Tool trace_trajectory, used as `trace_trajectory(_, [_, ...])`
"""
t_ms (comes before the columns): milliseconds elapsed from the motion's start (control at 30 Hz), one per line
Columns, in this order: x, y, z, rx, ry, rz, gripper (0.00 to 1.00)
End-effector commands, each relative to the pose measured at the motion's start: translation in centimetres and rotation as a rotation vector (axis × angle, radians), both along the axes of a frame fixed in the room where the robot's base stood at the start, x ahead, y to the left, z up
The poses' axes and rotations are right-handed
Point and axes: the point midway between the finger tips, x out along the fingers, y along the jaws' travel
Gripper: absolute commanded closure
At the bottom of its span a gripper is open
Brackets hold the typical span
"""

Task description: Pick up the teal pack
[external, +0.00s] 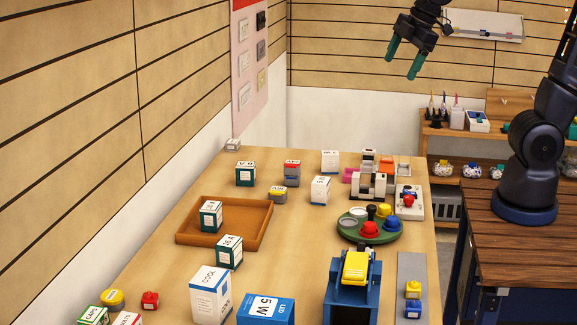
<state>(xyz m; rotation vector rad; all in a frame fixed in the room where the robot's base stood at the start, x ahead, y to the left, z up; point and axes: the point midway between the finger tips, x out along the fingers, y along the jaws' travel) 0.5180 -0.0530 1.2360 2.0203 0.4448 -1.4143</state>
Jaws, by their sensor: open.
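Several small teal-and-white packs are in view, and I cannot tell which one the task names. One teal pack (210,216) stands inside the brown tray (252,241). Another, marked 16 A (229,253), stands at the tray's front right edge. A third teal pack (245,173) stands behind the tray on the table. A greener pack marked CAPS (93,316) is cut off at the bottom left. My gripper (404,60) has green fingers, spread apart and empty. It is high above the far end of the table, well away from the packs.
White boxes (320,190) and a grey-red pack (292,173) stand near the back. A green round tray (367,237) with coloured knobs, a blue machine (352,285) and larger boxes (211,293) fill the right and front. Bare table (290,240) lies right of the brown tray.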

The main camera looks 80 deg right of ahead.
Motion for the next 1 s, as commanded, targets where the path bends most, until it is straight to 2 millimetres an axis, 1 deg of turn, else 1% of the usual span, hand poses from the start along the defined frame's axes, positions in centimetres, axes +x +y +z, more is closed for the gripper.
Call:
trace_trajectory(33, [1.5,0.6,-0.3,-0.028,0.010,0.058,0.24])
trace_trajectory(167, [5.1,2.0,-1.0,-0.105,0.026,0.222,0.24])
trace_trajectory(333, [9.6,4.2,-2.3,-0.206,0.047,0.440,0.24])
trace_trajectory(500, [14.1,6.9,-4.3,-0.300,0.070,0.660,0.24])
trace_trajectory(567, [15.6,7.9,-5.1,-0.334,0.078,0.739,0.24])
trace_trajectory(700, [19.0,10.5,-7.4,-0.409,0.094,0.924,0.24])
trace_trajectory(767, [20.3,11.8,-8.4,-0.441,0.100,1.005,0.24])
trace_trajectory(967, [24.5,15.9,-12.6,-0.544,0.122,1.272,0.24])
trace_trajectory(1000, [25.3,16.8,-13.5,-0.564,0.126,1.325,0.24])
